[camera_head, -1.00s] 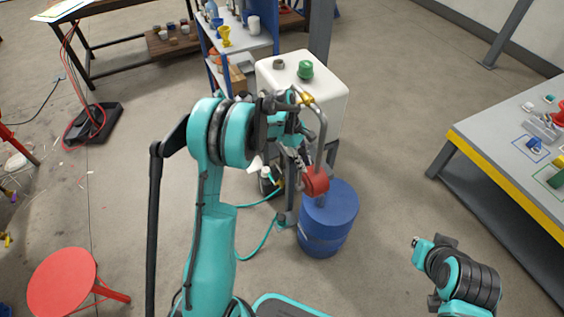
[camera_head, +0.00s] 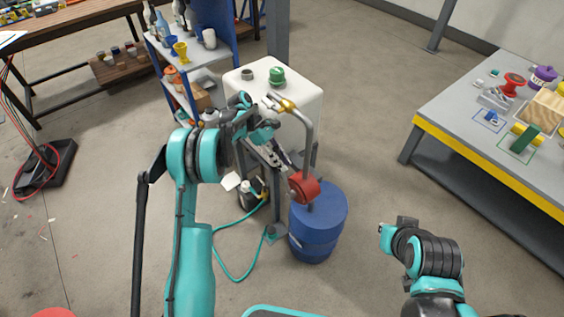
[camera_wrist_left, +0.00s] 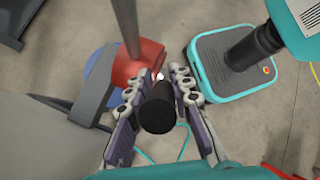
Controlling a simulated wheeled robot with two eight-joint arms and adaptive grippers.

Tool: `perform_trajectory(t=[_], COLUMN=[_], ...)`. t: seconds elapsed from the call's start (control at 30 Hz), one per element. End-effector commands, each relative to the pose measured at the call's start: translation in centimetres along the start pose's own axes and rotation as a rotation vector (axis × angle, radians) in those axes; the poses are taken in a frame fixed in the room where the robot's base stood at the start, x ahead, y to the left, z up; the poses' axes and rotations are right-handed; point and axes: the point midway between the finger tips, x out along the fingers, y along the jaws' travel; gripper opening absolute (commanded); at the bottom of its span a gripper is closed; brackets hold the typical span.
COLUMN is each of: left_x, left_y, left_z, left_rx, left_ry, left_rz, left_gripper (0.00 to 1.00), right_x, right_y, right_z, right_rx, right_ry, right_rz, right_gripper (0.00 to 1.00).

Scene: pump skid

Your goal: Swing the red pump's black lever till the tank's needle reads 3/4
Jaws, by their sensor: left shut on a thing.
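The red pump (camera_head: 303,189) sits on top of the blue drum (camera_head: 321,222), with a grey pipe rising from it and bending toward the white tank (camera_head: 300,100). My left gripper (camera_head: 275,157) is just left of the pump. In the left wrist view my left gripper (camera_wrist_left: 160,95) is shut on the black lever (camera_wrist_left: 158,113), whose round grip lies between the fingers. The red pump (camera_wrist_left: 133,66) shows just beyond them. I cannot see the tank's needle in either view. My right gripper (camera_head: 386,230) is at the lower right, away from the pump; its jaws are unclear.
A shelf (camera_head: 205,55) with bottles and funnels stands behind left of the tank. A grey table (camera_head: 455,117) with a yellow edge is at right. A teal hose (camera_head: 225,270) lies on the floor left of the drum. Open floor separates drum and table.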

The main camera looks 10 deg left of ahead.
Motion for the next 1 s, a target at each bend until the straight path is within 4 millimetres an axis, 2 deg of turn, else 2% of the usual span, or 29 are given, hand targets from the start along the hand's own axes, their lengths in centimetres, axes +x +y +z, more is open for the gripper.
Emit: perform_trajectory(t=[0.17,0.2,0.27,0.53,0.67,0.77,1.0], left_x=[0.1,0.1,0.1,0.0,-0.8,-2.5,-7.8], left_y=[-0.1,-0.1,-0.1,0.0,0.0,0.0,0.0], left_z=[-0.1,-0.1,-0.1,0.0,-0.1,-0.1,-0.1], left_rx=[-0.001,-0.001,0.0,0.0,0.0,-0.002,-0.002], left_ry=[0.002,0.002,0.002,0.001,0.001,0.0,0.001], left_rz=[-0.002,-0.001,-0.001,0.0,0.001,0.002,0.001], left_gripper=[0.0,0.31,0.43,0.43,0.43,0.43,0.43], right_x=[0.0,0.0,0.0,0.0,0.0,0.0,0.0], right_y=[0.0,0.0,0.0,0.0,0.0,0.0,0.0], right_z=[0.0,0.0,0.0,0.0,0.0,0.0,0.0], right_rx=[0.0,0.0,0.0,0.0,0.0,0.0,0.0], right_ry=[0.0,0.0,0.0,0.0,0.0,0.0,0.0], right_rz=[0.0,0.0,0.0,0.0,0.0,0.0,0.0], right_gripper=[0.0,0.0,0.0,0.0,0.0,0.0,0.0])
